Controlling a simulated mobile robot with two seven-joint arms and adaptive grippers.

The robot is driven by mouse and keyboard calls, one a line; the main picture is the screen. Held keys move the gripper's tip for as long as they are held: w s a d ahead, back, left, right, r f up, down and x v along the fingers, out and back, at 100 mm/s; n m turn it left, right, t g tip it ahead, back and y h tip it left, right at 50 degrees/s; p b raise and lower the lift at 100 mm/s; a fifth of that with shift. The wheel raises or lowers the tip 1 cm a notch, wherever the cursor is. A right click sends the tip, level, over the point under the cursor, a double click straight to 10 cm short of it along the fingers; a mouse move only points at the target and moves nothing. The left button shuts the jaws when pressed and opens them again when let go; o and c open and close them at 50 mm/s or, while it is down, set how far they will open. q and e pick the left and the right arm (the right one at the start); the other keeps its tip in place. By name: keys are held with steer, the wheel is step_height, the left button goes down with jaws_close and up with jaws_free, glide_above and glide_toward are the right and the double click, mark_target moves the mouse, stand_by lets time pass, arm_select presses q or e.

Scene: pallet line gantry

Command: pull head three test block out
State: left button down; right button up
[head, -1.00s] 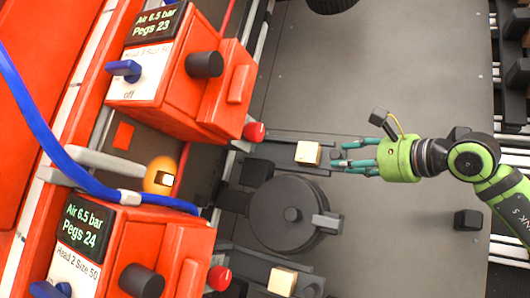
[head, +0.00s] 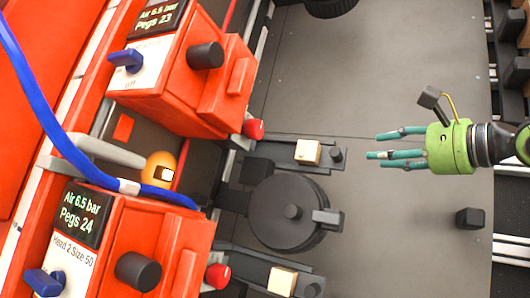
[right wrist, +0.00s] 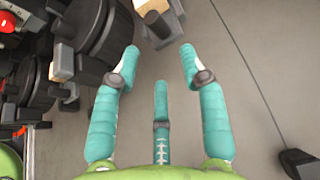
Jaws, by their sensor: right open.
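A pale wooden block (head: 307,152) sits on a dark slide that sticks out from the upper orange machine head (head: 188,70). A dark round knob (head: 336,155) is at the slide's outer end. My right gripper (head: 380,145) is open and empty, to the right of the knob and apart from it. In the right wrist view its teal fingers (right wrist: 158,55) are spread, with the block (right wrist: 152,7) beyond them at the top edge. My left gripper is not in view.
A second pale block (head: 283,280) sits on the slide of the lower head, labelled Head 2 (head: 130,240). A round black drum (head: 288,213) stands between the slides. A blue hose (head: 50,125) crosses the left side. The grey floor plate (head: 400,85) is mostly clear.

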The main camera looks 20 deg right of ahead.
stand_by(0.3)
steer(key=s+a+r, duration=0.1)
steer(key=s+r, duration=0.2)
steer(key=s, duration=0.6)
steer(key=shift+a+r+b, duration=0.15)
steer(key=shift+r+b, duration=0.2)
